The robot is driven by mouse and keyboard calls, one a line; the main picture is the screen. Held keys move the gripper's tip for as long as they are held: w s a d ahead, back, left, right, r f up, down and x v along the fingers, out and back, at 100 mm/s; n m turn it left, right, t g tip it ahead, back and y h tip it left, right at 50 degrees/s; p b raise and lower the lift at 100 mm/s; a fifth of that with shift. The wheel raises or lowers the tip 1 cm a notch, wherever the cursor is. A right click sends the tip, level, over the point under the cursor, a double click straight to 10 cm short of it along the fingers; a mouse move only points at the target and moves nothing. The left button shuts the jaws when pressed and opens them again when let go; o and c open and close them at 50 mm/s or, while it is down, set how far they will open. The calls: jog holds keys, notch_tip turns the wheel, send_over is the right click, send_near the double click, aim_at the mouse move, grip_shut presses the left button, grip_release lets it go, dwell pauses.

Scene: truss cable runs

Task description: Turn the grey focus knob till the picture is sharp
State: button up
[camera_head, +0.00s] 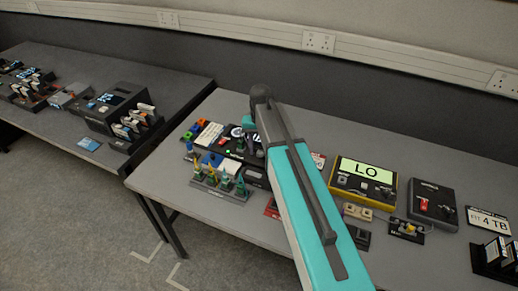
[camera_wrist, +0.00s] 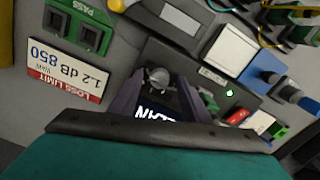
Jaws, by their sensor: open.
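The grey focus knob (camera_wrist: 157,75) is a small round knob on a dark unit in the wrist view. My gripper (camera_wrist: 158,84) is open, with one finger on each side of the knob. I cannot tell whether the fingers touch it. A small dark screen (camera_wrist: 155,113) with pale lettering shows between the fingers, partly hidden by my gripper.
A "LOSS LIMIT" card (camera_wrist: 66,70) and a green "PASS" block (camera_wrist: 80,25) lie at left in the wrist view. A green light (camera_wrist: 229,93) shows at right. In the head view, a yellow meter (camera_head: 362,182) reads "LO", and a rack of connectors (camera_head: 220,188) stands in front.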

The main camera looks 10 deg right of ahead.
aim_at(260, 152)
jog(key=shift+r, duration=0.1)
notch_tip(260, 152, up, 14)
jog(key=b, duration=0.3)
jog(key=shift+f, duration=0.2)
dwell(0.5)
dwell(0.6)
